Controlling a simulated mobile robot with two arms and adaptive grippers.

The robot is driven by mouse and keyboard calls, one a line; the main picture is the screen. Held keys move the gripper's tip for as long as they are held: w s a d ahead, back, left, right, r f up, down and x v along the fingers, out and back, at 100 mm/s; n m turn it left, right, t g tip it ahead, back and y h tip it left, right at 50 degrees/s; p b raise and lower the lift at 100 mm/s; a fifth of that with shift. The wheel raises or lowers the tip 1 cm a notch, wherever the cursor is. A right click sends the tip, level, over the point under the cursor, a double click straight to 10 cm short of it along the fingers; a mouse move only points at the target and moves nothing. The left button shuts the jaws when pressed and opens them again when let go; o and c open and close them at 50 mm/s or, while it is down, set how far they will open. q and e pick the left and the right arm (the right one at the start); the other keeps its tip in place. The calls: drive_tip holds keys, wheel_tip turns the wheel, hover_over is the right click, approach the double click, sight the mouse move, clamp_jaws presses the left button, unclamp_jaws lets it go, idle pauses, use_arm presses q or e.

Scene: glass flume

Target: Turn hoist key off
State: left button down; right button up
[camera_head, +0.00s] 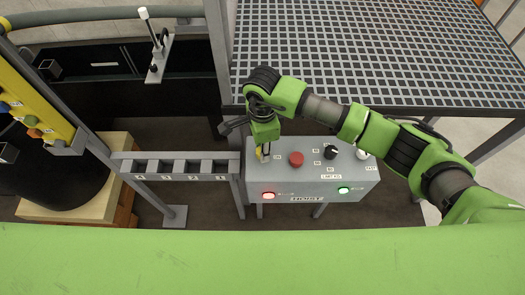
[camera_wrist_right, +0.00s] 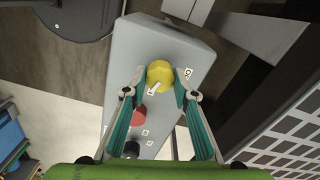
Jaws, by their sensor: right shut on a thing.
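The grey hoist control box (camera_head: 312,183) stands in the middle of the head view, marked HOIST on its front. The yellow hoist key (camera_head: 260,154) is at the left end of its top and is mostly covered by my right gripper (camera_head: 262,148). In the right wrist view the yellow key (camera_wrist_right: 160,73) sits between the two fingertips of my right gripper (camera_wrist_right: 160,82), which is shut on it. Small white labels lie beside the key; their marks are too small to read surely. My left gripper is not in view.
A red button (camera_head: 296,159) and a black knob (camera_head: 330,151) are right of the key. A red lamp (camera_head: 268,195) and a green lamp (camera_head: 343,190) glow on the front. A slotted grey rack (camera_head: 180,166) stands left; a grating platform (camera_head: 380,50) lies behind.

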drive_tip(key=m+b, duration=0.1)
drive_tip(key=m, duration=0.1)
drive_tip(key=m+b, duration=0.1)
drive_tip(key=b, duration=0.1)
drive_tip(key=shift+f+m, duration=0.2)
drive_tip(key=shift+m, duration=0.2)
drive_tip(key=m+b, duration=0.3)
drive_tip(key=shift+m, duration=0.3)
drive_tip(key=m+b, duration=0.3)
drive_tip(key=m, duration=0.1)
drive_tip(key=shift+r, duration=0.1)
drive_tip(key=shift+r+m+b, duration=0.1)
drive_tip(key=shift+m+b, duration=0.6)
drive_tip(key=shift+m, duration=0.6)
drive_tip(key=shift+r, duration=0.1)
drive_tip(key=o, duration=1.1)
drive_tip(key=shift+c, duration=0.2)
